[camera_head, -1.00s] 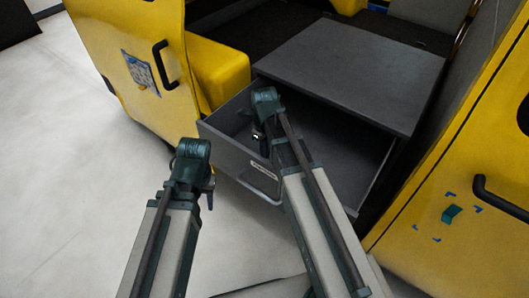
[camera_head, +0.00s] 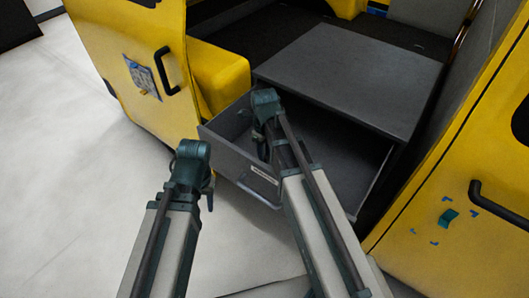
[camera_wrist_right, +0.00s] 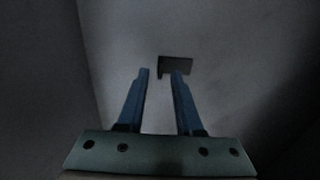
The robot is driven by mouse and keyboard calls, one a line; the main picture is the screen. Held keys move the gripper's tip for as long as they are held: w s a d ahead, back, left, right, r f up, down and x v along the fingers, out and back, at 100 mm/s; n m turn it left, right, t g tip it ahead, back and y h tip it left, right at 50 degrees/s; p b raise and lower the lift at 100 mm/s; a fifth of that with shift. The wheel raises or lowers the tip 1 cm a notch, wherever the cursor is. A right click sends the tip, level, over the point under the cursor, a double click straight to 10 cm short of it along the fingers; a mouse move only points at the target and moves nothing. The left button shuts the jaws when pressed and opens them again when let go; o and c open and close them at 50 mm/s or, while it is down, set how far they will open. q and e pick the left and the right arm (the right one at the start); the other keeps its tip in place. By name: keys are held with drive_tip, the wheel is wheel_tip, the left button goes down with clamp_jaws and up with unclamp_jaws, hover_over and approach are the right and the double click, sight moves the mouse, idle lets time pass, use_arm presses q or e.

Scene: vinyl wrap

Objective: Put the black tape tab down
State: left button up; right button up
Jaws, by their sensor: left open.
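The black tape tab (camera_wrist_right: 176,64) is a small dark rectangle in the right wrist view, just beyond the fingertips. It shows against the grey surface inside the drawer, partly behind the right-hand finger. My right gripper (camera_wrist_right: 161,74) is open, with a clear gap between its blue fingers. I cannot tell whether a finger touches the tab. In the head view my right arm reaches into the open grey drawer (camera_head: 232,158), and its wrist hides the tab. My left gripper (camera_head: 208,197) is open and empty, in front of the drawer over the pale floor.
A grey top panel (camera_head: 350,75) covers the drawer's back part. A yellow door (camera_head: 130,60) with a black handle stands at left. Another yellow panel (camera_head: 470,150) at right bears a teal tab (camera_head: 448,217) between blue corner marks. Pale floor (camera_head: 70,190) is free at left.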

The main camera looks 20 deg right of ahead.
wheel_tip(320, 180, up, 10)
drive_tip(key=p, duration=0.9)
drive_tip(key=shift+r+p, duration=0.25)
drive_tip(key=shift+p, duration=0.05)
